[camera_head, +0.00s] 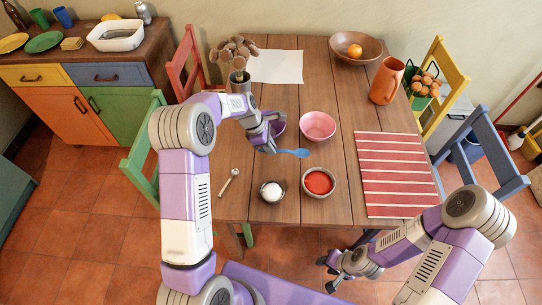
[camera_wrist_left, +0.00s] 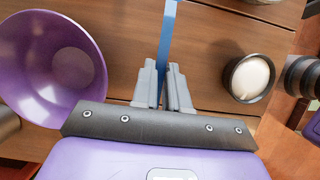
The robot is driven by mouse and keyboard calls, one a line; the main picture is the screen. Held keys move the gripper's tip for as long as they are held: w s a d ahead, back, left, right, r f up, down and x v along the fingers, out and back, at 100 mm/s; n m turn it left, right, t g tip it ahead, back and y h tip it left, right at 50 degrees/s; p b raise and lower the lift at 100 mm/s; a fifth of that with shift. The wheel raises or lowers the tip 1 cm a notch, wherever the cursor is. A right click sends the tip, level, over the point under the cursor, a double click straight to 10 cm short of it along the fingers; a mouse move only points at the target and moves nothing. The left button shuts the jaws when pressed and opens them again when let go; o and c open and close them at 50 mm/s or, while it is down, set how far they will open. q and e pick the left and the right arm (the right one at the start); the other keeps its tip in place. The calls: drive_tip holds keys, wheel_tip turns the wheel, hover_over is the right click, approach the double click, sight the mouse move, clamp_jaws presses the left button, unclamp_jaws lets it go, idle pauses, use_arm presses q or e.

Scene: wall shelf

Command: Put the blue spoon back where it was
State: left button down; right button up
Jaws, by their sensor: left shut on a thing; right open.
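The blue spoon (camera_head: 296,153) is held by my left gripper (camera_head: 270,148) above the middle of the table, pointing right in the head view. In the left wrist view, my left gripper (camera_wrist_left: 167,88) is shut on the blue spoon (camera_wrist_left: 168,35), which stands out from between the fingers. A purple bowl (camera_head: 279,123) is just behind the gripper, partly hidden by it; it also shows in the left wrist view (camera_wrist_left: 45,60). My right gripper (camera_head: 328,274) is open and empty beyond the table's front edge.
A pink bowl (camera_head: 318,126), a bowl of red food (camera_head: 333,191) and a small bowl of white food (camera_head: 272,192) surround the spoon. A small pale spoon (camera_head: 229,182) lies at left. A striped mat (camera_head: 395,175), jug (camera_head: 386,82) and wooden bowl (camera_head: 368,60) are right.

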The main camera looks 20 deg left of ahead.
sight(270, 160)
use_arm(q)
wheel_tip(270, 160, down, 5)
drive_tip(key=shift+r+b, duration=0.2)
drive_tip(key=shift+b, duration=0.4)
drive_tip(key=shift+r, duration=0.1)
drive_tip(key=c, duration=1.6)
unclamp_jaws()
drive_tip(key=o, duration=0.5)
drive_tip(key=shift+c, duration=0.2)
drive_tip(key=p+v, duration=0.3)
drive_tip(key=v, duration=0.9)
drive_tip(key=shift+r, duration=0.1)
